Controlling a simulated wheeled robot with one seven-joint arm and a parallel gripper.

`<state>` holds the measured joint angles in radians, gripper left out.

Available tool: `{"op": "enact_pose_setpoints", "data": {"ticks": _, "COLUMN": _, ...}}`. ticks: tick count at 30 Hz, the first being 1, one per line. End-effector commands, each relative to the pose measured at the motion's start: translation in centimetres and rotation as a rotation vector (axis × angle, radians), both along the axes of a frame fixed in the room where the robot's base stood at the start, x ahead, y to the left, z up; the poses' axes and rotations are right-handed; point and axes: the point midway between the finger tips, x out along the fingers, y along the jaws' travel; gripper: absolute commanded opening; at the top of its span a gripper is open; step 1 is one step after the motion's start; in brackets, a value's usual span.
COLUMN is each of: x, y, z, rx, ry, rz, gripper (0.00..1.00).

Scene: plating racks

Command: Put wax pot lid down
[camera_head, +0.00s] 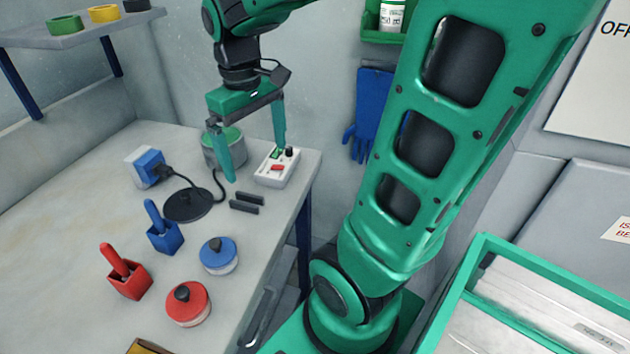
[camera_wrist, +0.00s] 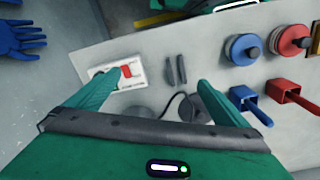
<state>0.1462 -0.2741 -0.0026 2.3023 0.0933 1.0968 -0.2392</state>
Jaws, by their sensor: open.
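My gripper (camera_head: 254,163) is open, with its fingers spread above the back of the bench and nothing visible between them. It also shows in the wrist view (camera_wrist: 158,80). A grey round pot (camera_head: 209,153) with a green top stands behind the left finger, which partly hides it. I cannot tell whether that green top is a lid or the pot's contents. A flat black disc (camera_head: 188,206) with a cable lies on the bench in front of the pot. No separate wax pot lid is clearly identifiable.
A white switch box (camera_head: 272,177) sits by the right finger, with two dark bars (camera_head: 245,203) in front. Blue (camera_head: 219,264) and red (camera_head: 189,313) jars with black knobs, and blue (camera_head: 165,239) and red (camera_head: 130,284) handled holders, stand nearer the front. The bench's left part is clear.

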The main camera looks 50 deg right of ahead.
Motion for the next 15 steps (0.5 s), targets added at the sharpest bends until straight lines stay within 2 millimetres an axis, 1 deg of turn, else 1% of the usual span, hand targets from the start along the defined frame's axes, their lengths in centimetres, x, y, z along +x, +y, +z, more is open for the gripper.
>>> {"op": "enact_pose_setpoints", "data": {"ticks": 1, "x": -2.4, "y": -1.4, "z": -0.5, "rx": 0.003, "ry": -0.005, "rz": -0.096, "gripper": 1.0}}
{"op": "enact_pose_setpoints", "data": {"ticks": 3, "x": -5.5, "y": -2.9, "z": -1.4, "rx": 0.01, "ry": -0.008, "rz": -0.223, "gripper": 1.0}}
{"op": "enact_pose_setpoints", "data": {"ticks": 6, "x": -9.2, "y": -4.1, "z": -2.7, "rx": 0.024, "ry": -0.009, "rz": -0.376, "gripper": 1.0}}
{"op": "enact_pose_setpoints", "data": {"ticks": 9, "x": -11.7, "y": -4.7, "z": -3.8, "rx": 0.037, "ry": -0.01, "rz": -0.484, "gripper": 1.0}}
{"op": "enact_pose_setpoints", "data": {"ticks": 10, "x": -12.2, "y": -4.8, "z": -4.0, "rx": 0.04, "ry": -0.01, "rz": -0.505, "gripper": 1.0}}
{"op": "enact_pose_setpoints", "data": {"ticks": 12, "x": -13.1, "y": -4.9, "z": -4.4, "rx": 0.046, "ry": -0.01, "rz": -0.543, "gripper": 1.0}}
{"op": "enact_pose_setpoints", "data": {"ticks": 15, "x": -13.6, "y": -5.0, "z": -4.7, "rx": 0.05, "ry": -0.009, "rz": -0.566, "gripper": 1.0}}
